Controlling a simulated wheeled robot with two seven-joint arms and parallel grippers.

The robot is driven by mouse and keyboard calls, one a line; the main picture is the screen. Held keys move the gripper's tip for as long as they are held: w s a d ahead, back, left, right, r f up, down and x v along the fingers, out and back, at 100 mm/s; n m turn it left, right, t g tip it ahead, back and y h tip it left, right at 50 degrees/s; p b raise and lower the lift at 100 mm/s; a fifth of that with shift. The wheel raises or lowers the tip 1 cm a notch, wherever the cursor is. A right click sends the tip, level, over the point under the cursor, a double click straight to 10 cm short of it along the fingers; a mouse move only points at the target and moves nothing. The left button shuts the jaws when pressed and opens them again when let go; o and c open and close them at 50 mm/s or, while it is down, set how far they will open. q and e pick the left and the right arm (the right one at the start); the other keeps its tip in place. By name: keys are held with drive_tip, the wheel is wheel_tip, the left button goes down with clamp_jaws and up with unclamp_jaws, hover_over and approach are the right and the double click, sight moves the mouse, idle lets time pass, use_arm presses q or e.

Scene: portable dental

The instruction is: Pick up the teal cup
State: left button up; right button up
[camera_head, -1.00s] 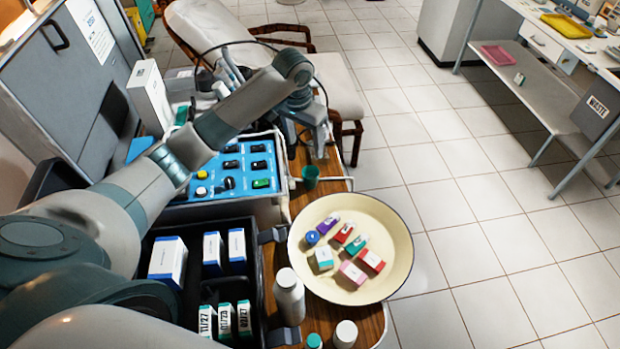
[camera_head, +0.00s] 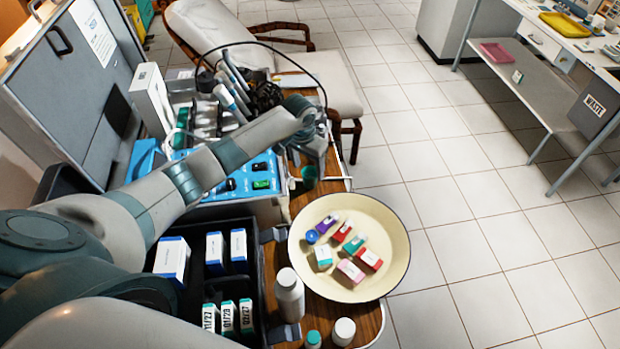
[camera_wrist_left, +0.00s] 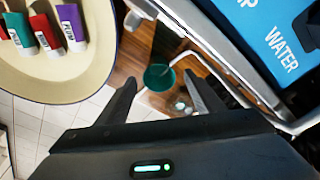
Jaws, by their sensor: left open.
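The teal cup (camera_head: 310,177) stands at the side of the wooden cart top, just beside the blue-panelled unit and behind the cream bowl. My left gripper (camera_head: 313,152) is open above and slightly behind the cup, partly covering it in the head view. In the left wrist view the cup (camera_wrist_left: 158,77) shows between the two spread finger tips, apart from them and farther off. My right gripper is not in view.
A metal rail (camera_wrist_left: 215,78) runs close beside the cup. A white bottle (camera_head: 289,296) and a black tray with boxes (camera_head: 262,325) are nearer. Tiled floor lies right.

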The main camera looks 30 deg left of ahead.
sight(310, 176)
use_arm(q)
drive_tip(key=shift+f, duration=0.1)
drive_tip(key=shift+d+f+p, duration=0.1)
drive_tip(key=shift+f+p, duration=0.45)
drive_tip(key=shift+f, duration=0.1)
drive_tip(key=shift+w+f+p, duration=0.2)
drive_tip(key=shift+f, duration=0.7)
drive_tip(key=shift+w+f+p, duration=0.15)
drive_tip(key=shift+f+p, duration=0.05)
drive_tip(key=shift+f, duration=0.7)
drive_tip(key=c, duration=1.1)
